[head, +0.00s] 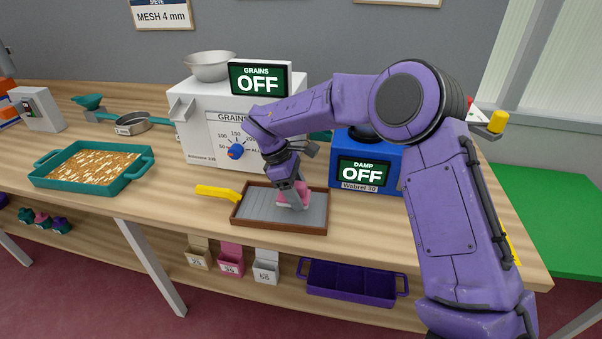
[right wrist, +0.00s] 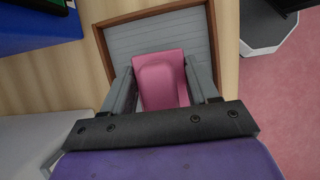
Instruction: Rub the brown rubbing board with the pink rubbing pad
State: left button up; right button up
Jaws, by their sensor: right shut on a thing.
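The brown rubbing board (head: 253,211) lies on the bench, with a brown frame and a ribbed grey surface. It also shows in the right wrist view (right wrist: 128,48). The pink rubbing pad (right wrist: 162,82) is between the fingers of my right gripper (right wrist: 160,95), which is shut on it. In the head view the pad (head: 284,195) is over the right half of the board, partly hidden by the gripper (head: 293,200). I cannot tell whether the pad touches the board surface. My left gripper is not in view.
A yellow-handled tool (head: 218,193) lies at the board's left. The white grain counter (head: 200,150) and the blue damp meter (head: 392,180) stand behind it. A teal tray (head: 125,180) of grain is at left. The bench's front edge is close to the board.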

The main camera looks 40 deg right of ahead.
aim_at(303, 184)
jog(key=shift+s+r+p, duration=0.1)
jog(key=shift+r+p, duration=1.2)
jog(key=shift+r, duration=1.6)
